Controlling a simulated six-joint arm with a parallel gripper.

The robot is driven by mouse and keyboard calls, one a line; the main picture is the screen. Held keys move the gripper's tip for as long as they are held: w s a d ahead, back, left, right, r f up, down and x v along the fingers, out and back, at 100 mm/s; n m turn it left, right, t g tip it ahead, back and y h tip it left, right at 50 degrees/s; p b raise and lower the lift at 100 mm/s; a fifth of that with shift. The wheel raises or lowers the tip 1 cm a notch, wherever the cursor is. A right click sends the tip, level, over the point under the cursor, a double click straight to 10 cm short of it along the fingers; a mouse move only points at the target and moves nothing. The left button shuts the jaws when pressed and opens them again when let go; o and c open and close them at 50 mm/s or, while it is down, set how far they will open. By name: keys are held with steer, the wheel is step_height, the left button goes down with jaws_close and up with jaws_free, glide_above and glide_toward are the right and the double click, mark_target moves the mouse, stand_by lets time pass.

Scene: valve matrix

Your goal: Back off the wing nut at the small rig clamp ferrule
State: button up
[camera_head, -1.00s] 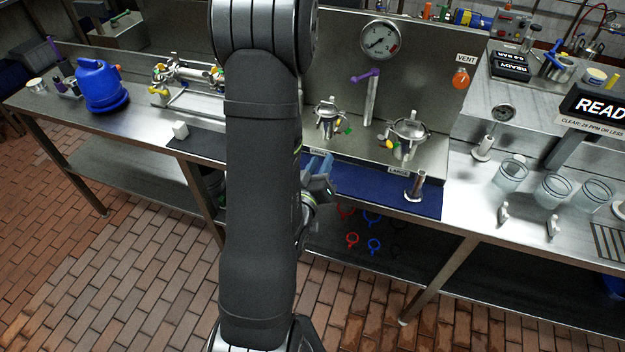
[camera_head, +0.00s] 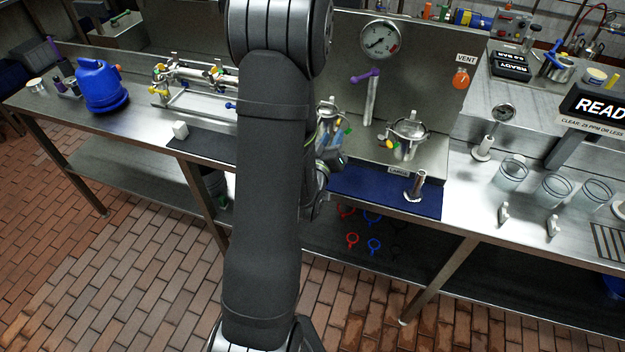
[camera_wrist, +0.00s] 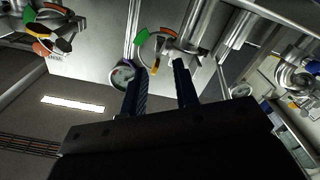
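The small rig (camera_head: 326,108), with its steel clamp, stands at the left of the steel stand in the head view. My arm and gripper hide much of it. My gripper (camera_head: 338,138) is in front of it. In the wrist view, which looks upside down, my gripper (camera_wrist: 160,72) has its two dark blue fingers apart, with nothing held between them. A small rig clamp (camera_wrist: 157,40) with green, orange and yellow parts lies just past the fingertips. I cannot tell the wing nut apart, nor whether a finger touches the clamp.
The large rig clamp (camera_head: 408,130) stands to the right; it also shows upper left in the wrist view (camera_wrist: 55,28). A purple-handled post (camera_head: 370,98) rises between the rigs. A pressure gauge (camera_head: 380,40) is behind. A blue mat (camera_head: 375,190) in front is mostly clear.

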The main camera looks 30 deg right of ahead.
steer(key=x, duration=0.3)
steer(key=shift+d, duration=0.1)
steer(key=v, duration=1.7)
steer(key=shift+s+a, duration=0.15)
steer(key=shift+a, duration=0.1)
steer(key=m, duration=0.8)
glide_toward(336, 128)
steer(key=x, duration=0.9)
steer(key=shift+d, duration=0.2)
jaws_close()
